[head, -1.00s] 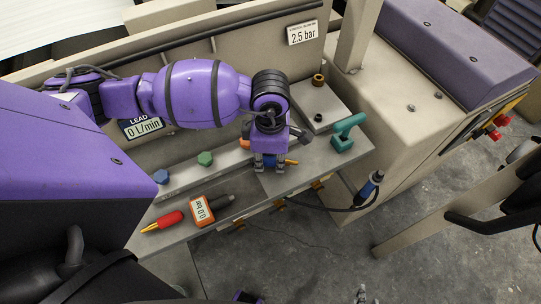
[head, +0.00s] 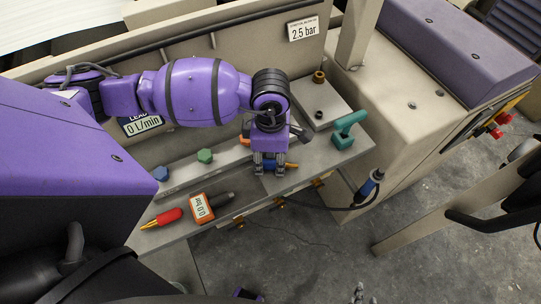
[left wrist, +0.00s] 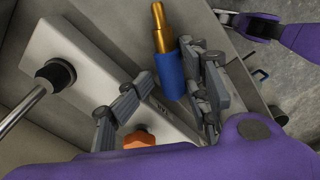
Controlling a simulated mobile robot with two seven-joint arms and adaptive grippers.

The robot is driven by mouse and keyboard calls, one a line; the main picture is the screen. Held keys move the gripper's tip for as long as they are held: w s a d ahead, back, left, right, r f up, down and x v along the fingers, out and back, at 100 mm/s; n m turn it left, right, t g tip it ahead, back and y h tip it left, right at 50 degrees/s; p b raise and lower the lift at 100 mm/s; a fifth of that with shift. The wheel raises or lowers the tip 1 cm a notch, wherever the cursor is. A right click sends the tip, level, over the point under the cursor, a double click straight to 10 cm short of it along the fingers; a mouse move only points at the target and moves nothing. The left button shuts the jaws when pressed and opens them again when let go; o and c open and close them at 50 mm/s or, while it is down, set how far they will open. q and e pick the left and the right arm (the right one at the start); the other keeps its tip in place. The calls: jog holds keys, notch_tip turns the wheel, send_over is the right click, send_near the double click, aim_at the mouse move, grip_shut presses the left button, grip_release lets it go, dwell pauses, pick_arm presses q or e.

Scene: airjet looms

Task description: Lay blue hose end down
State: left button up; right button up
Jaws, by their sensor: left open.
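The blue hose end (left wrist: 170,76) with its brass tip (left wrist: 159,24) lies on the grey metal shelf in the left wrist view. In the head view its blue part (head: 268,164) shows between my left fingers, with the brass tip out to the right. My left gripper (head: 271,166) is open, pointing down around the hose end. In the left wrist view the hose end lies between the open fingers (left wrist: 163,97), close to the right-hand one. Part of my right gripper (head: 358,293) shows at the head view's bottom edge; its jaw state is unclear.
Blue (head: 161,173) and green (head: 205,156) hex knobs stand on the rail, with an orange knob (left wrist: 138,138) near my left fingers. A red-handled tool (head: 165,217), a gauge (head: 201,208) and a teal handle (head: 347,130) are nearby. A corded tool (head: 369,187) hangs at the shelf's right.

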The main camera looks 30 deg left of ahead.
pick_arm(q)
jog(key=o, duration=0.6)
pick_arm(e)
jog(key=shift+d, duration=0.25)
pick_arm(q)
jog(key=shift+r+p, duration=1.4)
jog(key=shift+r, duration=1.5)
jog(key=shift+r+p, duration=0.3)
jog(key=shift+r, duration=0.4)
jog(key=shift+f, duration=0.1)
pick_arm(e)
jog(key=w+r+t, duration=0.1)
jog(key=w+r, duration=0.3)
jog(key=r, duration=0.2)
jog(key=shift+w, duration=0.4)
jog(key=shift+a, duration=0.1)
pick_arm(q)
jog(key=shift+s+f, duration=0.1)
pick_arm(e)
jog(key=shift+s, duration=0.1)
